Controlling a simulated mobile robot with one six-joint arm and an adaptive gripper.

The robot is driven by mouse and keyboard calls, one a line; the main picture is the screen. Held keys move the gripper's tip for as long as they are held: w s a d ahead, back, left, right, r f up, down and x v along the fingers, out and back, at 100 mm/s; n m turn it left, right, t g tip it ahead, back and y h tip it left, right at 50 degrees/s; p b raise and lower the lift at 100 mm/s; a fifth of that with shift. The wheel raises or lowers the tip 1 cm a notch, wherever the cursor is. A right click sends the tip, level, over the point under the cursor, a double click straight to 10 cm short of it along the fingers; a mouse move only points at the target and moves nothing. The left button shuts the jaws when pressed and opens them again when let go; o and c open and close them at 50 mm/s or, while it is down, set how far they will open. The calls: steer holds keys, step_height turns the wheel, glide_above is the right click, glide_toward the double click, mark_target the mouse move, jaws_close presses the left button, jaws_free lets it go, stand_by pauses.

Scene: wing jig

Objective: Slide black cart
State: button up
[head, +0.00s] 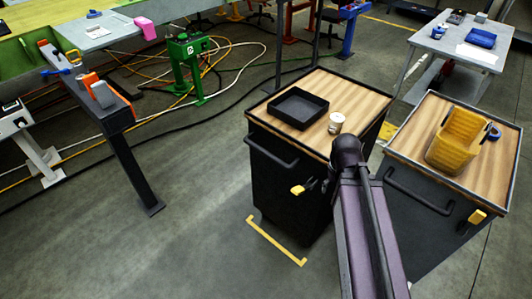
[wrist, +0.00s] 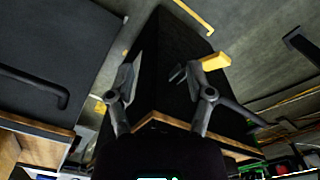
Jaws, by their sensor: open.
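The black cart (head: 277,178) stands in the middle of the head view, with a wood top, a dark bar handle (head: 271,152) and a yellow latch (head: 297,190) on its front. In the wrist view the cart's dark body (wrist: 172,75) fills the middle, and the yellow latch (wrist: 215,61) shows beside the right finger. My gripper (wrist: 160,75) is open, its fingers apart with the cart's corner between them in the picture. I cannot tell whether it touches the cart. In the head view my arm mostly hides the gripper.
A black tray (head: 298,105) and a white cup (head: 336,123) stand on the cart. A dark grey cart (head: 420,212) with a yellow bin (head: 457,140) stands close at right. A yellow floor mark (head: 275,242) lies in front. Open floor extends left towards an orange-topped stand (head: 90,95).

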steer(key=w+a+f+n+t+h+b, duration=0.25)
steer(key=w+a+f+h+b, duration=0.35)
steer(key=b, duration=0.3)
steer(key=n+t+h+b, duration=0.4)
steer(key=n+t+b, duration=0.5)
steer(key=b, duration=0.6)
glide_toward(265, 152)
steer(key=s+a, duration=0.1)
steer(key=s+a+m+t, duration=0.1)
steer(key=shift+s+f, duration=0.4)
steer(key=b+x, duration=0.3)
steer(key=x, duration=1)
steer(key=shift+w+d+f, duration=0.1)
steer(key=shift+w+f, duration=0.1)
steer(key=shift+w, duration=0.2)
